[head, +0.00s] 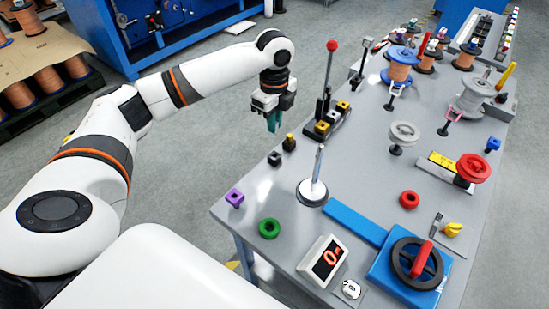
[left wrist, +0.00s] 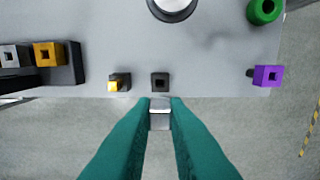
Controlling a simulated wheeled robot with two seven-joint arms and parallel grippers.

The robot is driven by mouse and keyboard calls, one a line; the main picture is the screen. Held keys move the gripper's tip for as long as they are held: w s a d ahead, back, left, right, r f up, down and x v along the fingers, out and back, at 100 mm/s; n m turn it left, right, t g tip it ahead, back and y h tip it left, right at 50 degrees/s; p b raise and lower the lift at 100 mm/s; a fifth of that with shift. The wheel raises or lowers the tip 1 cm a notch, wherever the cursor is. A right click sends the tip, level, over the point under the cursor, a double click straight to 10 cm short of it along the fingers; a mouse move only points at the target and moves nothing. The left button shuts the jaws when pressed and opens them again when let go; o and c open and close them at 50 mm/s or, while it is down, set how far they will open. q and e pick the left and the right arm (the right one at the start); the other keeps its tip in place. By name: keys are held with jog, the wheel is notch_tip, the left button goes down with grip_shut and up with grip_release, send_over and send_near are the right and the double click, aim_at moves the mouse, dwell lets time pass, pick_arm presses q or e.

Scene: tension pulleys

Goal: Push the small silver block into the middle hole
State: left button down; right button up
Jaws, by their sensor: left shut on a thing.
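My left gripper (head: 273,122) has teal fingers and hangs past the table's left edge in the head view. It is shut on the small silver block (left wrist: 160,114), which sits between the fingertips in the left wrist view; the fingers largely hide it in the head view. A black holder (left wrist: 62,76) with square holes stands on the table, right of the gripper in the head view (head: 343,121). It carries yellow pieces and a grey middle piece (head: 333,116) with a dark hole, also visible in the wrist view (left wrist: 14,56). My right gripper is not in view.
Near the table edge stand a black block with a square hole (left wrist: 160,82) and a yellow-topped black piece (left wrist: 119,82). A red-knobbed lever (head: 331,46) rises beside the holder. A white post (head: 317,175), purple block (head: 234,198) and green ring (head: 269,228) stand nearer.

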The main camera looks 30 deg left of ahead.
pick_arm(q)
notch_tip(320, 180, down, 10)
jog(key=shift+r+p, duration=0.2)
jog(key=shift+p, duration=0.45)
jog(key=shift+f, duration=0.15)
jog(key=c, duration=1.4)
grip_release()
jog(key=shift+f, duration=0.1)
